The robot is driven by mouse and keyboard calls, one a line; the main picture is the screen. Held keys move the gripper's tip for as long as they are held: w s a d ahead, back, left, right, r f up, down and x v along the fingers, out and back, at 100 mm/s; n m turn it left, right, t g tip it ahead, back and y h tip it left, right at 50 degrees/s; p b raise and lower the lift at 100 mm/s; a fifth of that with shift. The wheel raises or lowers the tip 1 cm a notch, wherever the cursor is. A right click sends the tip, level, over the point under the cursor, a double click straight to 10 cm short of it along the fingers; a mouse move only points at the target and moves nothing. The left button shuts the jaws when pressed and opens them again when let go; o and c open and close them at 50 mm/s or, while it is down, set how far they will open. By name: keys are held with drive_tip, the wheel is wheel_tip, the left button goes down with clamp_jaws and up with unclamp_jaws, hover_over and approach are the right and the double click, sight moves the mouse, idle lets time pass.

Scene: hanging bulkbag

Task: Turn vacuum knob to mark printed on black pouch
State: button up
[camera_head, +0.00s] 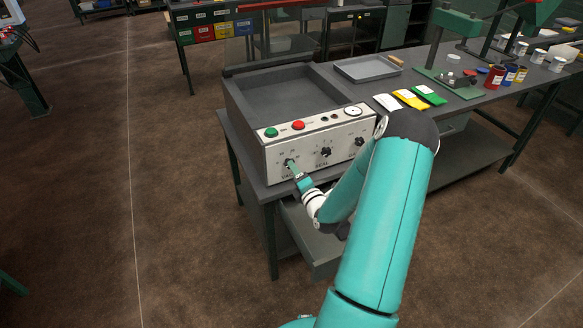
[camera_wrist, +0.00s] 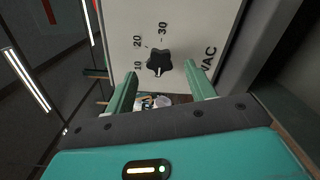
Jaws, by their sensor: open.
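The vacuum knob (camera_wrist: 159,62) is a black lobed knob on the machine's pale front panel (camera_wrist: 185,25), beside printed 10, 20, 30 and "VAC" in the wrist view. I cannot tell which number it points at. My gripper (camera_wrist: 163,78) is open, its two green fingers spread to either side of the knob and apart from it. In the head view my gripper (camera_head: 292,169) is at the panel's left end, partly hiding the knob. I cannot make out a black pouch; white (camera_head: 388,103), yellow (camera_head: 411,99) and green (camera_head: 430,94) pouches lie on the bench.
The seal knob (camera_head: 326,152) and another black knob (camera_head: 359,142) sit further right on the panel. Green (camera_head: 271,132) and red (camera_head: 298,125) buttons and a round gauge (camera_head: 352,111) are above. A grey tray (camera_head: 368,68) lies behind. Open floor is left of the bench.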

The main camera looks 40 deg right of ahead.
drive_tip(key=x, duration=0.3)
drive_tip(key=shift+w+d, duration=0.1)
drive_tip(key=shift+w, duration=0.25)
drive_tip(key=shift+c, duration=0.2)
drive_tip(key=c, duration=0.9)
drive_tip(key=shift+c, duration=0.2)
